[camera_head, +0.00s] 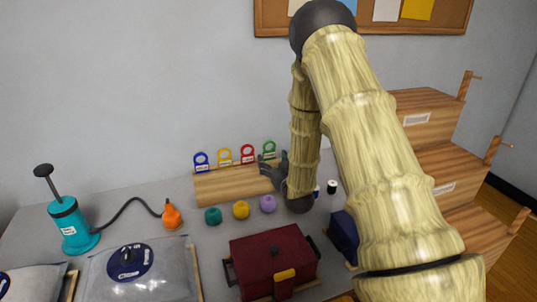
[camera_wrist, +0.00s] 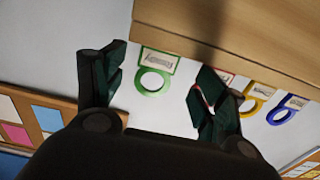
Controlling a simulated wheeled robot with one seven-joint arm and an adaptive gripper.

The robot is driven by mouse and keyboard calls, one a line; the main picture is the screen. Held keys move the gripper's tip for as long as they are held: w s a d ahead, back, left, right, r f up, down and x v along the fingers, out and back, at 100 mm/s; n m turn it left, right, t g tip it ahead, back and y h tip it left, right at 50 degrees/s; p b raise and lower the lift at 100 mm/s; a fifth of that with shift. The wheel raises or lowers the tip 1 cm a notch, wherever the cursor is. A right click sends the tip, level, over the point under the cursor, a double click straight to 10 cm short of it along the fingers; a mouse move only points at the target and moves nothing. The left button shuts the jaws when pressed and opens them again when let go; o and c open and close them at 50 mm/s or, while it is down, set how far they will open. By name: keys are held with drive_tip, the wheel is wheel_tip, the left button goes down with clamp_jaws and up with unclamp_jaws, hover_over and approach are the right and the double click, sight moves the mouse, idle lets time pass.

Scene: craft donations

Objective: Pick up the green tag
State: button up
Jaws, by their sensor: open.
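The green tag (camera_head: 269,147) is a ring with a pale label, standing at the right end of a row of tags on a wooden block (camera_head: 228,187). In the wrist view the green tag (camera_wrist: 154,80) shows between the two fingers of my gripper (camera_wrist: 163,66), nearer the left finger. My gripper (camera_head: 270,170) is open and empty, close to the tag at the block's right end. In the wrist view the right finger partly covers the red tag (camera_wrist: 226,77). I cannot tell the exact gap between fingers and green tag.
Red (camera_head: 247,153), yellow (camera_head: 225,157) and blue (camera_head: 201,161) tags stand to its left. Teal (camera_head: 213,216), yellow (camera_head: 241,210) and purple (camera_head: 267,204) balls lie in front. A dark red box (camera_head: 273,256) and a teal pump (camera_head: 71,226) stand nearby.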

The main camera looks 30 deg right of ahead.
sight(270, 154)
drive_tip(key=shift+w+d+f, duration=0.1)
drive_tip(key=shift+w, duration=0.2)
drive_tip(key=shift+w+d+r, duration=0.1)
drive_tip(key=shift+w+r, duration=0.05)
drive_tip(key=shift+r, duration=0.1)
drive_tip(key=x, duration=0.2)
drive_tip(key=p+x, duration=0.1)
drive_tip(key=x, duration=0.1)
drive_tip(key=shift+w+d+f, duration=0.1)
drive_tip(key=shift+w+d, duration=0.1)
drive_tip(key=shift+d, duration=0.05)
drive_tip(key=shift+a, duration=0.15)
drive_tip(key=shift+c, duration=0.2)
drive_tip(key=c, duration=0.8)
